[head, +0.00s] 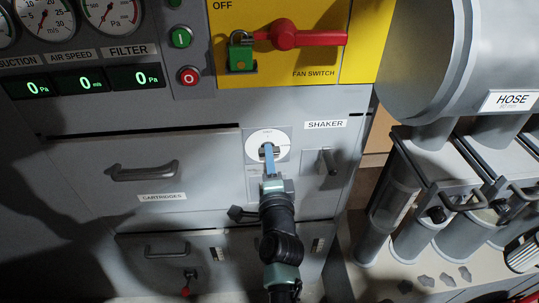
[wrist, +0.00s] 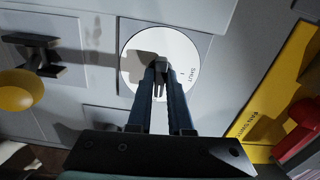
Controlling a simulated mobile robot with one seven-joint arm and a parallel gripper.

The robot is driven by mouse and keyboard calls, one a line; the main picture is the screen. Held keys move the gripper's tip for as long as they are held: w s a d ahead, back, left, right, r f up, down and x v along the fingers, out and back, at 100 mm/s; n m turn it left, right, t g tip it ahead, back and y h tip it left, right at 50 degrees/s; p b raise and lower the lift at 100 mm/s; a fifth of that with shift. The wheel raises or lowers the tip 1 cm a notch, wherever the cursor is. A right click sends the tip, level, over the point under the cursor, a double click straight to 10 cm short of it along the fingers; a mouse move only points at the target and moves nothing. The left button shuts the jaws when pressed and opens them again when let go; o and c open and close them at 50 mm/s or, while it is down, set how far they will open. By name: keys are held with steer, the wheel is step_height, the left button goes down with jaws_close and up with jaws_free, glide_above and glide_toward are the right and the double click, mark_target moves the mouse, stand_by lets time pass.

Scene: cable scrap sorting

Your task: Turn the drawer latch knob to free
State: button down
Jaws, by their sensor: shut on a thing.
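The latch knob (wrist: 162,66) is a small dark grey piece at the middle of a round white dial (head: 282,139) on the grey cabinet front. The dial also shows in the wrist view (wrist: 135,66), with the word SHUT and a short mark near its rim. My gripper (head: 268,155) reaches up to the dial with its blue fingers closed around the knob. In the wrist view its fingers (wrist: 161,75) lie on both sides of the knob and partly hide it.
A shaker lever (head: 326,161) stands close to the right of the dial. Above is a yellow fan switch panel (head: 235,15) with a red handle and a padlock. Hose canisters (head: 440,205) stand at right.

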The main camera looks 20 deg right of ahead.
steer(key=shift+m, duration=0.5)
steer(key=c, duration=0.8)
jaws_free()
steer(key=shift+c, duration=0.2)
steer(key=p+v, duration=0.4)
steer(key=v, duration=0.9)
steer(key=shift+p, duration=0.35)
steer(key=shift+w+r, duration=0.1)
steer(key=shift+r, duration=0.05)
